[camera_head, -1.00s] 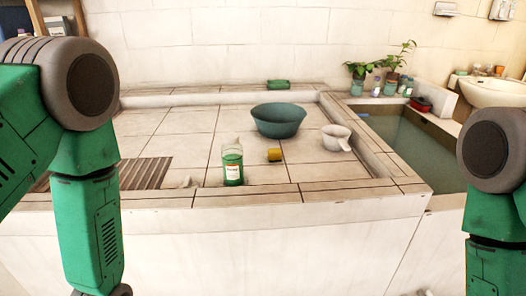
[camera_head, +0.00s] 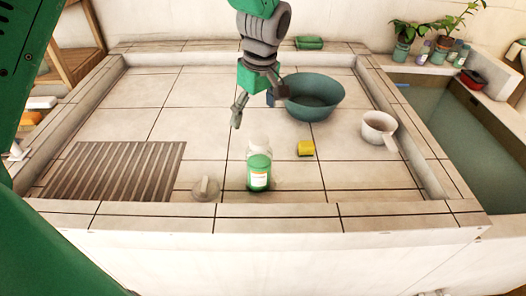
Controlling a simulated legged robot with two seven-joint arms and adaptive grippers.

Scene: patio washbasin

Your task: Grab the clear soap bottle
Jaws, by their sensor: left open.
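The clear soap bottle (camera_head: 259,168) stands upright on the tiled washbasin floor, near its front edge. It has green contents and a pale label. My left gripper (camera_head: 254,111) is open and empty, hanging above and behind the bottle in the picture, apart from it. Its fingers point down. My right gripper is not in view.
A teal basin (camera_head: 314,97) stands just right of my left gripper. A yellow sponge (camera_head: 305,148) and a white dipper (camera_head: 378,128) lie right of the bottle. A small pale translucent item (camera_head: 206,189) is to its left, beside a ribbed grate (camera_head: 115,172).

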